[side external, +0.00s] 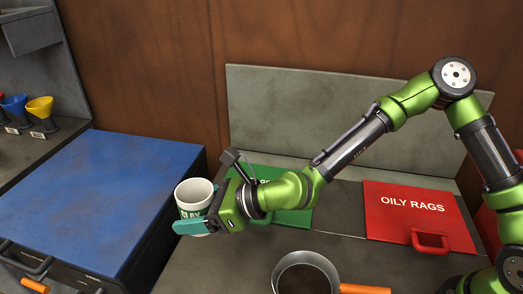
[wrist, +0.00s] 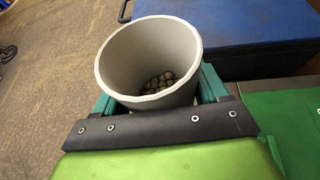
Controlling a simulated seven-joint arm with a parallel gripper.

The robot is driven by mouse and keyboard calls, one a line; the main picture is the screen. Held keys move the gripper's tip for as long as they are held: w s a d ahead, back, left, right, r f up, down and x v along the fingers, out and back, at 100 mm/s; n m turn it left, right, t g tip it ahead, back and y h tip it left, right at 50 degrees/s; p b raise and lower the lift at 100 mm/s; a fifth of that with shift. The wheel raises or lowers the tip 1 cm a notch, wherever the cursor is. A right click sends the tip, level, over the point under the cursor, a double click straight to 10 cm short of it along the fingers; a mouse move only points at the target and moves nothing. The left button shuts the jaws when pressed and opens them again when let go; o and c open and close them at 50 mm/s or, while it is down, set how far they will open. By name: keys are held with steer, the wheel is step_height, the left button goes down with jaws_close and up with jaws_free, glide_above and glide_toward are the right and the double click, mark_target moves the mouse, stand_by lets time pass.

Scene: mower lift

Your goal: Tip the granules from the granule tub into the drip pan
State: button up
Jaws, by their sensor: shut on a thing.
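The granule tub (side external: 193,188) is a white round tub with a green label, held upright in the side view. My gripper (side external: 190,216) is shut on it, with teal fingers on either side of its wall. In the wrist view the tub (wrist: 120,70) is open at the top, and several grey-brown granules (wrist: 158,82) lie at its bottom. The drip pan (side external: 330,262) appears to be the round metal pan with an orange handle at the bottom of the side view. It is to the right of the tub and apart from it. Its bottom looks dark.
A red "OILY RAGS" lid (side external: 420,212) lies right of the pan. A green lid (side external: 290,215) lies behind my gripper. A blue-topped cabinet (side external: 120,190) stands at left, with coloured funnels (side external: 40,108) beyond. A grey panel (side external: 300,120) rises behind the bench.

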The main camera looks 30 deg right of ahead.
steer(key=s+d+f+n+g+y, duration=0.2)
steer(key=s+d+n+g, duration=0.25)
steer(key=d, duration=0.65)
steer(key=s+d+f+n+g+y, duration=0.1)
steer(key=s+d+f+n+g, duration=0.15)
steer(key=s+d, duration=0.6)
steer(key=s+d+r+n+g, duration=0.1)
steer(key=s+d+r+g, duration=0.1)
steer(key=s+d+r, duration=0.35)
steer(key=d+f, duration=0.1)
steer(key=f, duration=0.3)
steer(key=w+f, duration=0.1)
steer(key=f, duration=0.3)
steer(key=d+f, duration=0.1)
steer(key=f, duration=0.3)
steer(key=shift+w+d+f, duration=0.3)
steer(key=shift+f, duration=0.05)
steer(key=shift+a, duration=0.1)
